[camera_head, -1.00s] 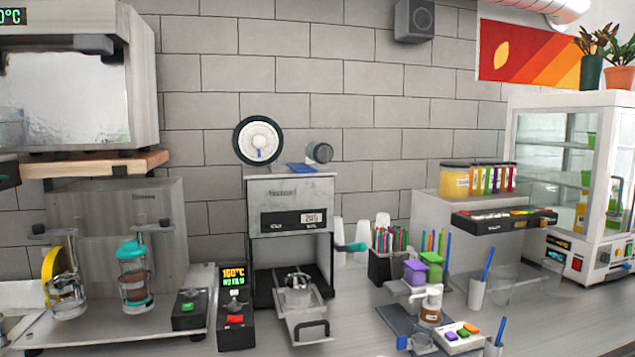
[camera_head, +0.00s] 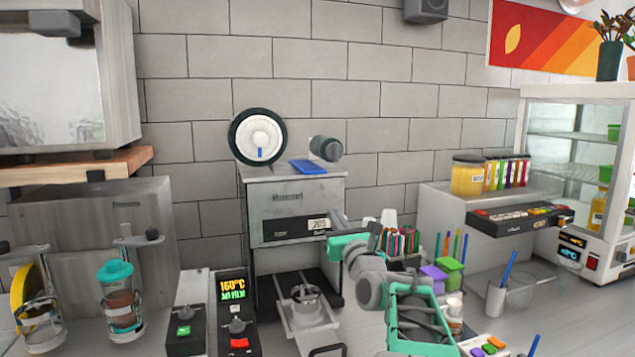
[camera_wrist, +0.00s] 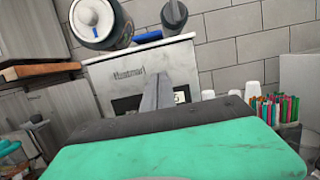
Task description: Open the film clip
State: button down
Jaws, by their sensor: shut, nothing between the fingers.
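The cup sealer (camera_head: 290,215) is a grey box machine with a display on its front. A white film roll with a dark rim (camera_head: 259,138) stands on its top left, with a small blue tab on its face. A blue flat piece (camera_head: 308,166) lies on top between the roll and a dark cylinder (camera_head: 325,148); I cannot tell which blue part is the film clip.
A cup holder drawer (camera_head: 307,300) sticks out below the sealer. Control boxes (camera_head: 234,310) stand left of it. A pen holder (camera_head: 400,245) and purple and green containers (camera_head: 443,275) are beside my arm. The wall above the sealer is clear.

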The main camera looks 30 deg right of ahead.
jog(key=shift+s+d, duration=0.1)
jog(key=shift+d, duration=0.05)
jog(key=p+x, duration=0.4)
jog(key=x, duration=0.6)
jog(key=shift+w+r, duration=0.2)
jog(key=shift+r, duration=0.05)
notch_tip(320, 180, up, 3)
jog(key=shift+s+p, duration=0.2)
jog(key=shift+p, duration=0.65)
jog(key=shift+r, duration=0.25)
jog(key=shift+n, duration=0.4)
